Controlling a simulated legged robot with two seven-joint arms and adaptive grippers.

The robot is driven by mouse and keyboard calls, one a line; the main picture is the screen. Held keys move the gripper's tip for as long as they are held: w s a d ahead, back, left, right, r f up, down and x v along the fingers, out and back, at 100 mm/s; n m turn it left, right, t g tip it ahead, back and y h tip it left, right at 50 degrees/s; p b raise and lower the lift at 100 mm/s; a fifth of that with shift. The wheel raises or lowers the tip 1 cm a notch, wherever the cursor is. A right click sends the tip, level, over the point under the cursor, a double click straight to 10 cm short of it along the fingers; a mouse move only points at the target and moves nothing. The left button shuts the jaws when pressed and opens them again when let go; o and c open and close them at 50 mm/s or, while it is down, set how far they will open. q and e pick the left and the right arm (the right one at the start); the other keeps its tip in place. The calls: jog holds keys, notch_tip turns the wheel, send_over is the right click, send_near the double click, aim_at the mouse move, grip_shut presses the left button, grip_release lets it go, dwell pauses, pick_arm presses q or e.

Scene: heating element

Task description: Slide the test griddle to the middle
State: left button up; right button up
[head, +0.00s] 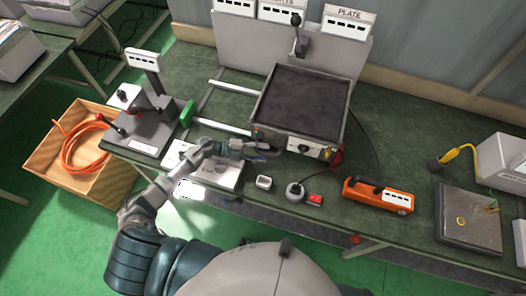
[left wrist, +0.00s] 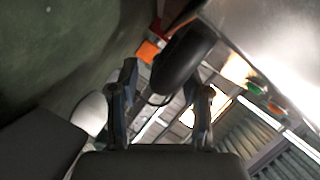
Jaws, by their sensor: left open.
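The test griddle (head: 300,103), a metal box with a dark flat top and a front control panel, sits on the green bench right of centre. Two pale rails (head: 238,88) run out from its left side. My left gripper (head: 266,151) is at the griddle's front left corner, beside the control panel. In the left wrist view my left gripper (left wrist: 168,78) has its two fingers spread. A dark rounded part (left wrist: 184,58) shows beyond and between the fingertips; I cannot tell whether they touch it. My right gripper is out of view.
A grey stand with a display (head: 148,130) and a green block (head: 187,113) are to the left. An orange meter (head: 378,195), a round grey part (head: 295,190) and a red switch (head: 315,199) lie in front. The bench over the rails is free.

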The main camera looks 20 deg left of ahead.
pick_arm(q)
jog(key=shift+x, duration=0.95)
jog(key=shift+s+a+r, duration=0.1)
jog(key=shift+a, duration=0.55)
grip_shut()
jog(key=shift+d, duration=0.1)
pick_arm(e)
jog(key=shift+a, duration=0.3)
